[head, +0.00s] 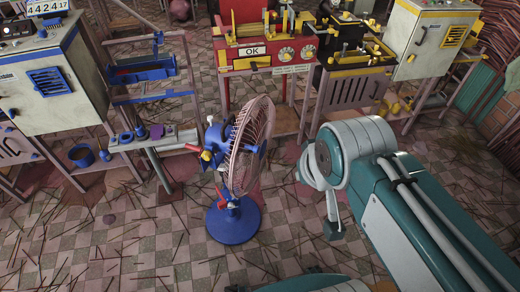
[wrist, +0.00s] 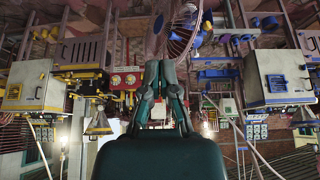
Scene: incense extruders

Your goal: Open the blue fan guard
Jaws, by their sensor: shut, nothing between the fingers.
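The fan stands upright on a blue round base (head: 233,224) in the middle of the head view. Its wire guard (head: 262,125) looks pinkish-brown rather than blue, with blue fittings, and is seen nearly edge-on, facing right. Whether the guard is latched cannot be told. The guard also shows at the top of the wrist view (wrist: 183,32), where the scene appears upside down. My gripper (head: 334,232) hangs low to the right of the fan, apart from it. In the wrist view my gripper (wrist: 163,66) has its fingers together and empty, just left of the guard in that picture.
A red machine marked OK (head: 265,50) stands behind the fan, with a black and yellow machine (head: 352,60) to its right. A blue-trimmed cabinet (head: 45,85) and a low bench (head: 150,138) stand left. The checkered floor (head: 150,240) in front is open, littered with thin sticks.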

